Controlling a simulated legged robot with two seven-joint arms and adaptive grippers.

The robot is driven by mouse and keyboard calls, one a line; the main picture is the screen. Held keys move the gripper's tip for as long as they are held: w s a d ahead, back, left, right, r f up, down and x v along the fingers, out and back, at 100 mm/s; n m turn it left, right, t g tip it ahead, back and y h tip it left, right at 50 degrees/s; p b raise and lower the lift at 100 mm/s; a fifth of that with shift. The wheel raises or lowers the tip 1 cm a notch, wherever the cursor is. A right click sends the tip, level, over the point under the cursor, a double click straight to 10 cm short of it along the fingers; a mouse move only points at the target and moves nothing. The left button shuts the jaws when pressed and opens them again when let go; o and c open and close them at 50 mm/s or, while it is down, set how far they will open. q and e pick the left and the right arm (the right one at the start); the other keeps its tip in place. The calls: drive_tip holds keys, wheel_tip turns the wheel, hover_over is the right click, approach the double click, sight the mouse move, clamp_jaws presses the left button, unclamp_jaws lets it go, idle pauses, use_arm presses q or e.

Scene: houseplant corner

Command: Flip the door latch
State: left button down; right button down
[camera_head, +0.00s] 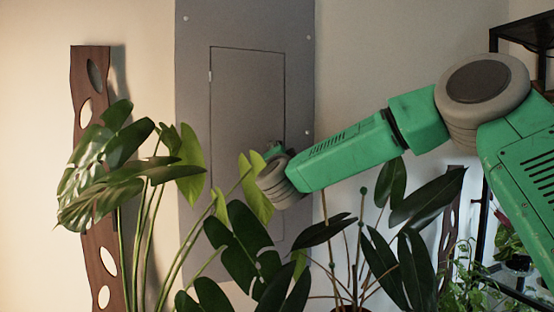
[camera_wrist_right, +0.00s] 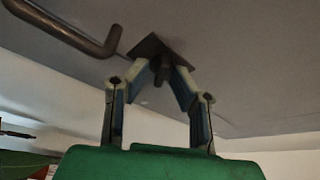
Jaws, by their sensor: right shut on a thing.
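The grey wall panel (camera_head: 192,120) holds a rectangular door (camera_head: 245,95) that looks closed. My right arm reaches in from the right, and my right gripper (camera_head: 274,150) is at the door's right side, partly hidden by a leaf and the wrist. In the right wrist view, my right gripper (camera_wrist_right: 161,75) is shut on the dark latch (camera_wrist_right: 160,66). A dark square plate (camera_wrist_right: 150,46) lies behind the fingertips. A dark bent bar (camera_wrist_right: 70,30) shows at the upper left, apart from the fingers. My left gripper is not in view.
Large-leaved plants (camera_head: 120,175) stand before the panel at left, and darker leaves (camera_head: 400,250) rise below my right arm. A brown board with holes (camera_head: 92,150) is on the wall at left. A black shelf frame (camera_head: 520,35) is at right.

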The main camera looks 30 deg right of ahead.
drive_tip(key=m+g, duration=0.1)
drive_tip(key=m, duration=0.3)
drive_tip(key=shift+d+m+g+b, duration=0.1)
drive_tip(key=shift+m+g+b, duration=0.2)
drive_tip(key=shift+m+g, duration=0.1)
drive_tip(key=shift+f+m+g+y, duration=0.1)
drive_tip(key=shift+m+g+y, duration=0.25)
drive_tip(key=shift+m, duration=0.65)
drive_tip(key=shift+s, duration=0.1)
drive_tip(key=c, duration=1.7)
unclamp_jaws()
drive_tip(key=shift+d, duration=0.2)
drive_tip(key=v, duration=1.2)
